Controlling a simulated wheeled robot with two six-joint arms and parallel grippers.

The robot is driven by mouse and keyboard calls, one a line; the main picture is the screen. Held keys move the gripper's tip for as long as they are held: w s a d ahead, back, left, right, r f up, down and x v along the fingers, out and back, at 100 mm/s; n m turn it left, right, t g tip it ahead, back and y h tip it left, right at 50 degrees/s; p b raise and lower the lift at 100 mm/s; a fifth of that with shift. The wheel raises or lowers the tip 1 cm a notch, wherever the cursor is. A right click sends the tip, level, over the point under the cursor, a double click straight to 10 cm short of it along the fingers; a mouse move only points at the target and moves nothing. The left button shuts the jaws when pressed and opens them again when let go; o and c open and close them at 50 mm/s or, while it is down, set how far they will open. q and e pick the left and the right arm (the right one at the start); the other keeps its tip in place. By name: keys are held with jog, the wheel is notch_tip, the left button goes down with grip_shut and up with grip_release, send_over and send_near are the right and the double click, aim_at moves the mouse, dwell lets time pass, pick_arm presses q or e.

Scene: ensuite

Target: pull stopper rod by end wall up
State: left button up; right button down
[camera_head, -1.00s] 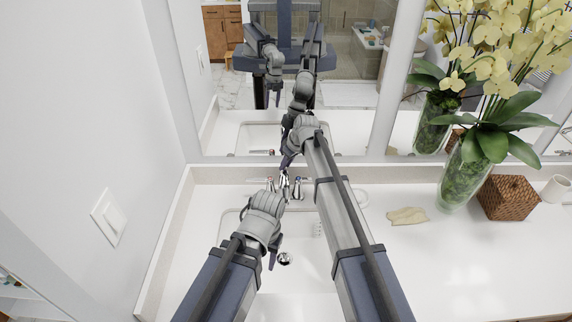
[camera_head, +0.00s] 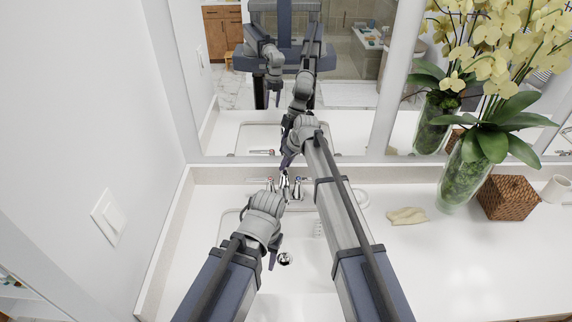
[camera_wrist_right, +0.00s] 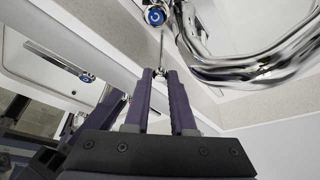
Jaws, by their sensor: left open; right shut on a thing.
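The stopper rod (camera_wrist_right: 162,46) is a thin metal rod in the right wrist view, standing up from between the fingertips of my right gripper (camera_wrist_right: 160,76). That gripper is shut on its lower end. In the head view my right gripper (camera_head: 287,160) is over the back of the sink, by the wall with the mirror, and its hand hides the rod. My left gripper (camera_head: 273,260) is open and empty over the basin, lower in the picture, beside the round chrome drain (camera_head: 285,259).
The chrome faucet (camera_wrist_right: 245,68) curves close by on the right of the rod. A blue-marked round handle cap (camera_wrist_right: 154,16) is above it.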

notch_tip(320, 180, up, 3)
jog(key=p, duration=0.3)
jog(key=shift+w+f, duration=0.1)
jog(key=shift+f, duration=0.05)
jog(key=c, duration=0.8)
grip_release()
jog(key=shift+o, duration=0.2)
jog(key=shift+r, duration=0.2)
jog(key=p+v, duration=0.7)
jog(key=shift+r, duration=0.2)
jog(key=shift+d, duration=0.15)
